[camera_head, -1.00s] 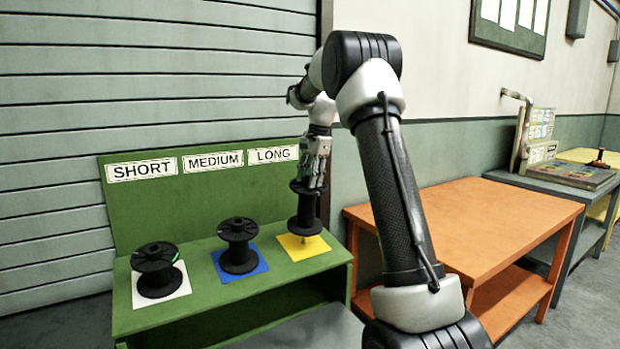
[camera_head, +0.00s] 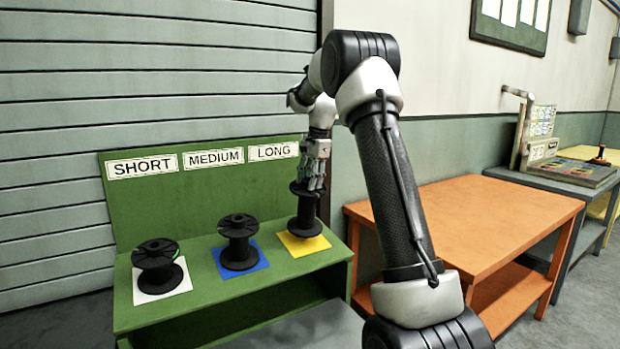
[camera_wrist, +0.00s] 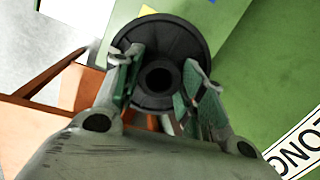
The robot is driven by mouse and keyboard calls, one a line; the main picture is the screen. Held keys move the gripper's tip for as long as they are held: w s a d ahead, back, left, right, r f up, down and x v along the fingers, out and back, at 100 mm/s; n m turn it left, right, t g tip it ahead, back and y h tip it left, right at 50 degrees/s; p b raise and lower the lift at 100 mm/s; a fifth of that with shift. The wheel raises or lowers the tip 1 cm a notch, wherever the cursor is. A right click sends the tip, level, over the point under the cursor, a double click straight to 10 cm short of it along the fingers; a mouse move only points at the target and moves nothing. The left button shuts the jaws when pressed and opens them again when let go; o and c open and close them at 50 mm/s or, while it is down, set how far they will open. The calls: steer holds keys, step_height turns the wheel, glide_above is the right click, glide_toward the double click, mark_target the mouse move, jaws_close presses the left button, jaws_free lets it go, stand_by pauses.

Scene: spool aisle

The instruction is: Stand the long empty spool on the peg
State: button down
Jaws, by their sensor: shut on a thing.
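The long black spool (camera_head: 305,213) stands upright over the yellow square (camera_head: 318,244) under the LONG sign (camera_head: 272,152), its lower flange at or very near the square. My gripper (camera_head: 311,184) is at its top and shut on it. In the wrist view, the spool's round flange and dark centre hole (camera_wrist: 159,76) show between the two fingers of my gripper (camera_wrist: 162,82). The peg is hidden by the spool, and I cannot tell whether the spool rests fully on the square.
A medium spool (camera_head: 238,242) stands on a blue square and a short spool (camera_head: 157,266) on a white square, both to the left on the green bench (camera_head: 215,300). An orange table (camera_head: 490,222) stands to the right. The green back panel rises behind the spools.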

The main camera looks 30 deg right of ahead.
mark_target(308, 192)
steer(key=shift+w+f, duration=0.25)
steer(key=shift+f, duration=1.05)
steer(key=shift+w+f, duration=0.2)
steer(key=shift+f, duration=1.05)
steer(key=c, duration=0.8)
jaws_free()
steer(key=r, duration=0.4)
steer(key=s+d+r, duration=0.1)
steer(key=r, duration=0.7)
steer(key=shift+s+d, duration=0.2)
steer(key=shift+s, duration=0.2)
steer(key=shift+f, duration=0.1)
